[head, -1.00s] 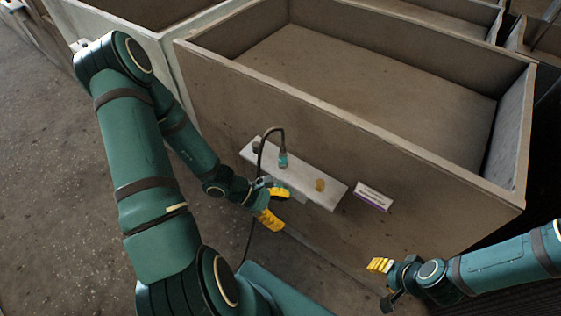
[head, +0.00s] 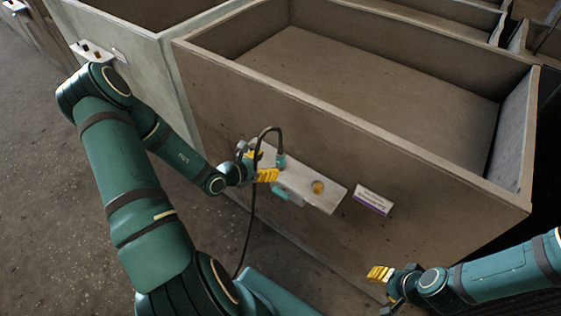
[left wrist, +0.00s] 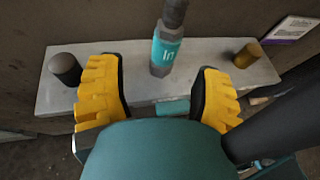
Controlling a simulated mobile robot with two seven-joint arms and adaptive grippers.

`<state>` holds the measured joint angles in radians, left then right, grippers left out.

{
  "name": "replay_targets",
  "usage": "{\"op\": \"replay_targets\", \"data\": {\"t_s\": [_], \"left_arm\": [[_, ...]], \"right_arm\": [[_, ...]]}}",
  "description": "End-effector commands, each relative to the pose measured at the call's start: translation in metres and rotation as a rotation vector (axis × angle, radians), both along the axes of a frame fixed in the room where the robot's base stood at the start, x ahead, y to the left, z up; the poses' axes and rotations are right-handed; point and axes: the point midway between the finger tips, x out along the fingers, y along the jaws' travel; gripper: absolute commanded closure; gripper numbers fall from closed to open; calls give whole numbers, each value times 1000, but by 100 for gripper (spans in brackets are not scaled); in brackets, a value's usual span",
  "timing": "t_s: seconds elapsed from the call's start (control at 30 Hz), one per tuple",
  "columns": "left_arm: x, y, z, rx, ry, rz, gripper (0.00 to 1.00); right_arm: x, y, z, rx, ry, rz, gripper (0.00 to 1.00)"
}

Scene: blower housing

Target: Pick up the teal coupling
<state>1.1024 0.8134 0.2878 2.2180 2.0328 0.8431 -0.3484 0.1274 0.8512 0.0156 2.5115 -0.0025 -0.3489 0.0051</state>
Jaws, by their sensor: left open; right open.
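The teal coupling (head: 281,161) stands upright on a pale shelf (head: 325,200) fixed to the side of a large box, with a dark cable arching from its top. In the left wrist view the coupling (left wrist: 165,52) has a marking on its teal band. My left gripper (head: 267,164) is beside the coupling; its fingers (left wrist: 158,92) are open, with the coupling ahead of the gap between them and apart from both. My right gripper (head: 382,284) is low at the right, away from the shelf, open; its fingers are small in view.
A brass fitting (left wrist: 248,54) stands at the shelf's right end and a dark capped cylinder (left wrist: 65,69) at its left. A white and purple label (head: 373,200) is on the box wall (head: 440,215). The cable (head: 250,225) hangs down beside my left gripper.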

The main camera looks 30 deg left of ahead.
Motion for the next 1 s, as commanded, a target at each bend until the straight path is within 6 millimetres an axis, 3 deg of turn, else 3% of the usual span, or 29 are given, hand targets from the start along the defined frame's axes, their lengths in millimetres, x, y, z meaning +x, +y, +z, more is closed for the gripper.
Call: {"op": "replay_targets", "data": {"t_s": [0.47,0.77,0.97,1.0], "left_arm": [[45,-21,-16,0,-1,-2,35],[48,-22,-16,1,0,-1,35],[48,-22,-16,1,0,-1,100],[48,-22,-16,0,0,-1,100]], "right_arm": [[3,0,-13,-1,-6,-1,53],[3,0,-13,-1,-7,-2,53],[3,0,-13,-1,-7,-2,53],[3,0,-13,-1,-7,-2,53]]}}
